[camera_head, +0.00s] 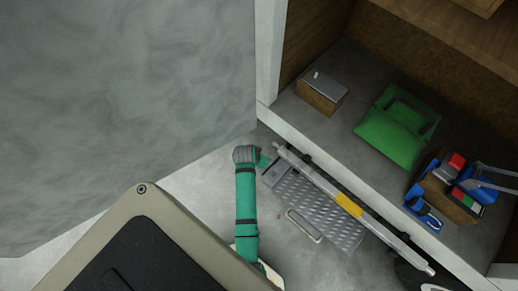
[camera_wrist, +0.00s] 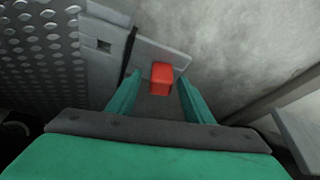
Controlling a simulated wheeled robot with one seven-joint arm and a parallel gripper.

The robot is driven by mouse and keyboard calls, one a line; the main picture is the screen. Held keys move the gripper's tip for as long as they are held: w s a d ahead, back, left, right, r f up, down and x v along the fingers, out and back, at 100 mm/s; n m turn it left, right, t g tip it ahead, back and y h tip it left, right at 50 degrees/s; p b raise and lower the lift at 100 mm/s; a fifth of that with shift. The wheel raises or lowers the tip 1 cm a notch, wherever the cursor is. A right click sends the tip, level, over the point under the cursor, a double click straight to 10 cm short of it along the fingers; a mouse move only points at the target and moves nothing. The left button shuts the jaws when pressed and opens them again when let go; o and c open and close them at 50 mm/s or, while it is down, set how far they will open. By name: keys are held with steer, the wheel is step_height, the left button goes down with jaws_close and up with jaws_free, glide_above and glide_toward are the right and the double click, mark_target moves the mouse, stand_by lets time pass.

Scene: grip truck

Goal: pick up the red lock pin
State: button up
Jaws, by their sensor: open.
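The red lock pin (camera_wrist: 161,76) shows in the wrist view as a small red block against a grey metal plate (camera_wrist: 150,54). My gripper (camera_wrist: 155,88) is open, with one green finger on each side of the red pin and a gap around it. I cannot tell how far the pin lies beyond the fingertips. In the head view, my gripper (camera_head: 264,160) is at the left end of the metal step and bar below the truck bed's edge. The pin cannot be made out there.
A perforated metal step (camera_head: 310,205) and a silver bar with a yellow band (camera_head: 348,205) run beside the truck bed. On the bed are a wooden box (camera_head: 318,98), a green bag (camera_head: 398,128) and a tool crate (camera_head: 445,195). A grey wall panel (camera_head: 120,90) stands left.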

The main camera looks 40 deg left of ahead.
steer(key=shift+c, duration=0.6)
steer(key=shift+s+a, duration=0.1)
steer(key=shift+s, duration=0.05)
steer(key=c, duration=1.1)
steer(key=shift+o, duration=0.2)
steer(key=shift+r, duration=0.1)
steer(key=shift+r, duration=0.45)
step_height(320, 180, up, 6)
steer(key=shift+r, duration=0.1)
steer(key=s+d, duration=0.2)
steer(key=s, duration=0.7)
steer(key=s+d, duration=0.2)
steer(key=s, duration=0.6)
steer(key=shift+s+a+r, duration=0.15)
steer(key=shift+r, duration=1.15)
steer(key=shift+s+a+r, duration=0.1)
steer(key=shift+r, duration=1.15)
